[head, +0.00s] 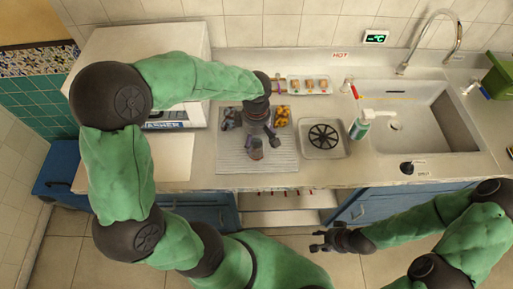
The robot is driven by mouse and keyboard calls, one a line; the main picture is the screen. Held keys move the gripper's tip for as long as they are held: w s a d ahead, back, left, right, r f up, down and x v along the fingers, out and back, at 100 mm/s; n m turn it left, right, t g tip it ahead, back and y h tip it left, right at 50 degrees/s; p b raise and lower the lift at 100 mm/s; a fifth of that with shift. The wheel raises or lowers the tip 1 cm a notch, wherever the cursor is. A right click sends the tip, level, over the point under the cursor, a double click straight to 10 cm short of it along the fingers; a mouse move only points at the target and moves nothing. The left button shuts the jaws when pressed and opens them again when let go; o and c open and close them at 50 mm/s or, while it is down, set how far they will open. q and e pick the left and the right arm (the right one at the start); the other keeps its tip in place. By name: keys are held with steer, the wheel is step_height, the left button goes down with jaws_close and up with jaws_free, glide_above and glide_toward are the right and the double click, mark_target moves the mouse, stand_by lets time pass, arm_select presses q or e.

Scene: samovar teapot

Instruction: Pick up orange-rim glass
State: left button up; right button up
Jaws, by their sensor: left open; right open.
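A small dark glass (257,152) stands near the front of the ribbed grey mat (285,157) on the counter; its rim colour is too small to make out. My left gripper (262,139) is open, reaching down over the mat just behind the glass, its fingers close to it. I cannot tell whether they touch. The wrist and gripper hide part of the mat. My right gripper (319,241) is open and empty, in front of the counter at the lower right.
Yellow-orange items (282,117) lie right of my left gripper. A tray of small items (309,85) is behind. Right are a round black grate (323,136), a green soap bottle (360,125) and the sink (425,130). A white box-like appliance (115,50) stands left.

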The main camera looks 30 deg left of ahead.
mark_target(257, 149)
arm_select(q)
steer(key=shift+f+b, duration=1.1)
steer(key=shift+f, duration=2.4)
steer(key=c, duration=1.3)
